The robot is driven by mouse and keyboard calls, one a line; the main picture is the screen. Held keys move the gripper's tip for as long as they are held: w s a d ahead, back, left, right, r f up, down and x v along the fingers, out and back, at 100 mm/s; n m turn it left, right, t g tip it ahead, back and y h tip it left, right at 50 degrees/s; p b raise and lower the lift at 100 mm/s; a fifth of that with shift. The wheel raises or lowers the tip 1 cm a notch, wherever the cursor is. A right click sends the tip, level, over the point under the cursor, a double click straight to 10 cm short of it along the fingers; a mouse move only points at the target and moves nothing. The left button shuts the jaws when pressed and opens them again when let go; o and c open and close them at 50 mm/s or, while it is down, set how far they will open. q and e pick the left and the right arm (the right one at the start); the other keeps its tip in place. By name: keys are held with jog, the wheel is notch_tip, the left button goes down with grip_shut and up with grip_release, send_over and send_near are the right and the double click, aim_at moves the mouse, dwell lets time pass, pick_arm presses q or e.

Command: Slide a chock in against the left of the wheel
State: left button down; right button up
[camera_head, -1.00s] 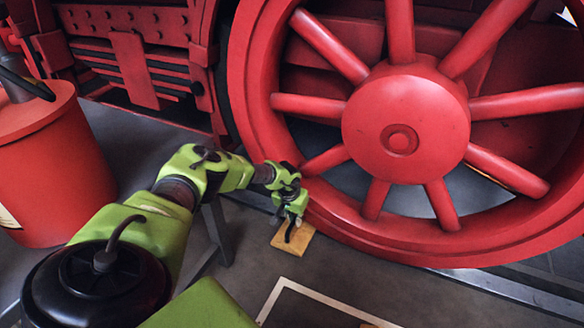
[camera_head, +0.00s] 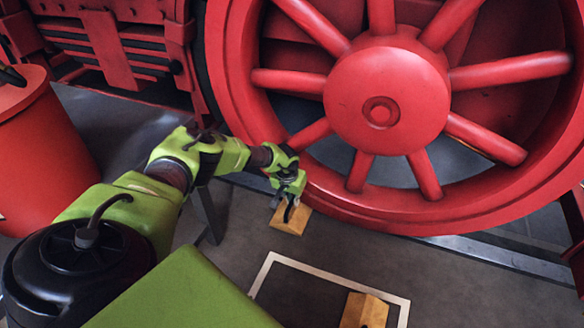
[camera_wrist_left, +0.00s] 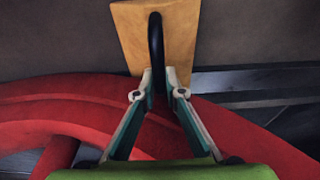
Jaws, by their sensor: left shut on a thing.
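The large red spoked wheel (camera_head: 385,100) fills the upper right of the head view, standing on a rail. A wooden chock (camera_head: 291,221) with a black handle is on the floor by the wheel's lower left rim. My left gripper (camera_head: 289,193) reaches down to it. In the left wrist view the fingers (camera_wrist_left: 158,92) are shut on the black handle (camera_wrist_left: 156,45) of the chock (camera_wrist_left: 184,28), and the red rim (camera_wrist_left: 70,105) shows close by. Whether the chock touches the wheel is hidden. My right gripper is not in view.
A second wooden chock (camera_head: 364,312) lies at the bottom within a pale rectangular outline (camera_head: 325,274) on the floor. A red drum (camera_head: 40,150) stands at the left. The rail (camera_head: 490,252) runs under the wheel. Grey floor between outline and wheel is clear.

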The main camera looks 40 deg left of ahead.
pick_arm(q)
jog(key=shift+w+d+r, duration=0.1)
jog(key=shift+w+r, duration=0.15)
jog(key=shift+w, duration=0.15)
jog(key=c, duration=2)
grip_release()
jog(key=shift+f, duration=0.1)
jog(key=shift+s, duration=0.1)
jog(key=o, duration=0.6)
jog(key=shift+s+f, duration=0.1)
jog(key=shift+s, duration=0.05)
